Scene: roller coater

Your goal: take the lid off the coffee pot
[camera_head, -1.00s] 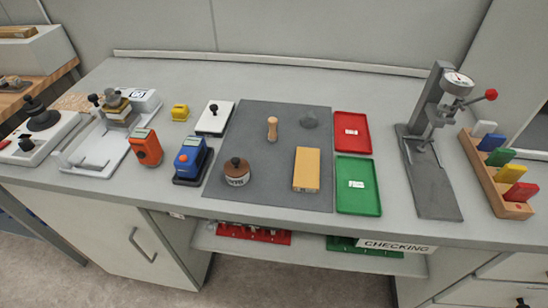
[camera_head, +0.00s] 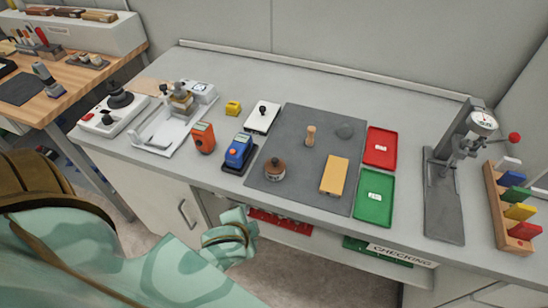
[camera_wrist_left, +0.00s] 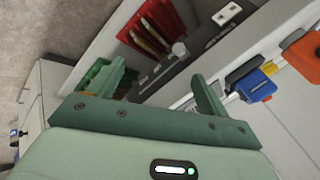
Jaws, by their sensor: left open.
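I cannot make out a coffee pot for certain in either view. A small round brown container (camera_head: 274,169) with a dark knob on top stands at the front left of the grey mat (camera_head: 298,189). My left gripper (camera_head: 232,238) is in front of the bench's front edge, apart from this container. In the left wrist view its two green fingers (camera_wrist_left: 155,92) are spread, with nothing held between them. My right gripper is not in view.
A blue device (camera_head: 239,150) and an orange device (camera_head: 203,138) stand left of the mat. Red (camera_head: 381,160) and green (camera_head: 373,211) trays lie right of it, before a dial gauge stand (camera_head: 444,200). A shelf with red and green bins sits below the bench top.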

